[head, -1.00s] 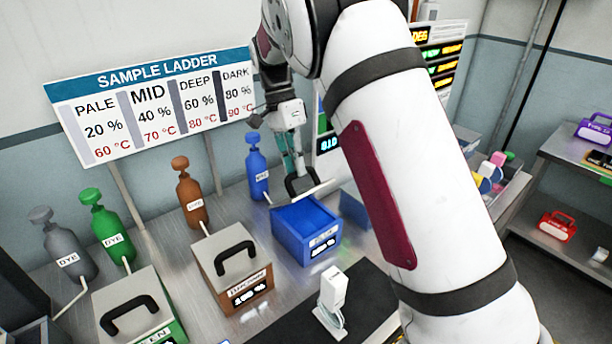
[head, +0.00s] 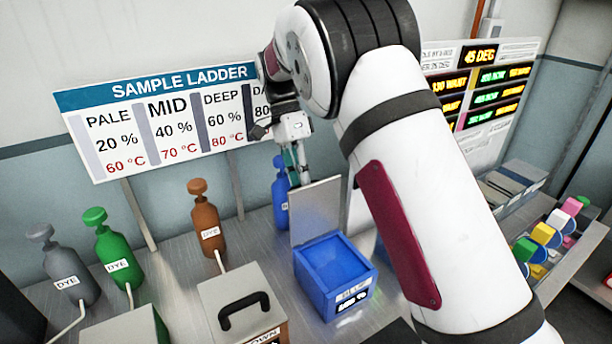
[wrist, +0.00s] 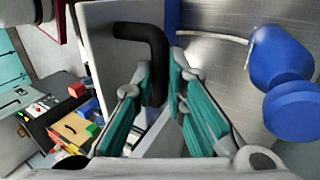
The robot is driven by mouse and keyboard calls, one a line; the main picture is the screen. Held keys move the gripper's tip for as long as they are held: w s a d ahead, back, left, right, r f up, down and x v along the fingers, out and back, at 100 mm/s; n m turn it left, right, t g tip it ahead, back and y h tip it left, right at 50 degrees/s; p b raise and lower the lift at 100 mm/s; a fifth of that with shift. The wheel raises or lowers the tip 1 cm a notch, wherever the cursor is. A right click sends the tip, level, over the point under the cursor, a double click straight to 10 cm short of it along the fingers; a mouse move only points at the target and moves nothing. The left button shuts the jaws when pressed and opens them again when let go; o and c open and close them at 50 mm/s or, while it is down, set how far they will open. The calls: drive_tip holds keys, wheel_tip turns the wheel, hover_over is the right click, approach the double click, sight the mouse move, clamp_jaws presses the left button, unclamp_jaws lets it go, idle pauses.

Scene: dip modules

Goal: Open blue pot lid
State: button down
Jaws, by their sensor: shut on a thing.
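The blue pot (head: 335,275) stands on the metal bench with its top uncovered and blue inside. Its grey lid (head: 318,212) stands nearly upright at the pot's back edge; it also shows in the wrist view (wrist: 95,45). The lid's black handle (wrist: 155,45) is between my fingers. My gripper (wrist: 160,82) is shut on that handle; in the head view my gripper (head: 301,175) is behind the lid, its fingertips mostly hidden by it.
A blue dye bottle (head: 280,192) stands close behind the lid, left of my gripper. A brown-labelled pot (head: 245,300) with a closed lid is left of the blue pot. Brown (head: 207,220), green (head: 117,250) and grey (head: 70,268) bottles stand further left. Colored blocks (head: 545,240) lie at right.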

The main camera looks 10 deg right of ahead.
drive_tip(key=shift+w+a+f, duration=0.1)
drive_tip(key=shift+f, duration=0.25)
drive_tip(key=c, duration=1.6)
unclamp_jaws()
drive_tip(key=shift+r, duration=0.1)
drive_tip(key=shift+w, duration=0.1)
drive_tip(key=v, duration=0.7)
drive_tip(key=shift+r, duration=0.2)
